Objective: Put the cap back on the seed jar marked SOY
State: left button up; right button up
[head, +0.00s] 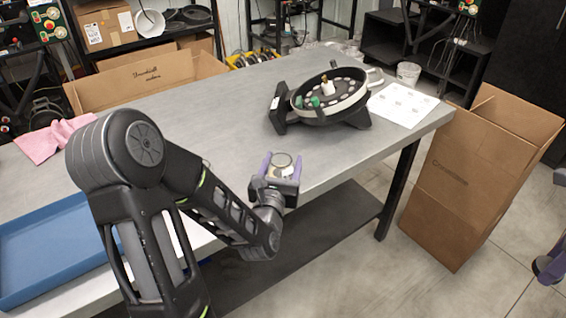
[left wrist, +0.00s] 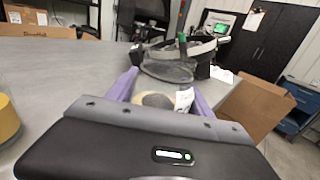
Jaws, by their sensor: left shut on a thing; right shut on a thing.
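My left gripper (head: 282,163) has purple fingers shut on a small jar (head: 283,170), held upright at the table's front edge. The jar's round top looks pale and greyish in the head view; I cannot tell its contents. In the left wrist view the jar (left wrist: 155,100) shows a tan rim and a white label (left wrist: 184,99) too small to read, so I cannot confirm SOY. My right gripper (head: 552,262) is only partly in view at the right edge, far from the jar. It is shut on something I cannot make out. I see no separate cap clearly.
A black seed meter (head: 330,100) with green pegs stands on the grey table (head: 225,105), beside a printed sheet (head: 402,103). A blue tray (head: 50,245) and pink cloth (head: 55,138) lie left. A yellow object (left wrist: 7,120) is near the jar. An open carton (head: 470,180) stands right.

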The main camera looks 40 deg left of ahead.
pick_arm(q)
grip_shut()
dwell(0.4)
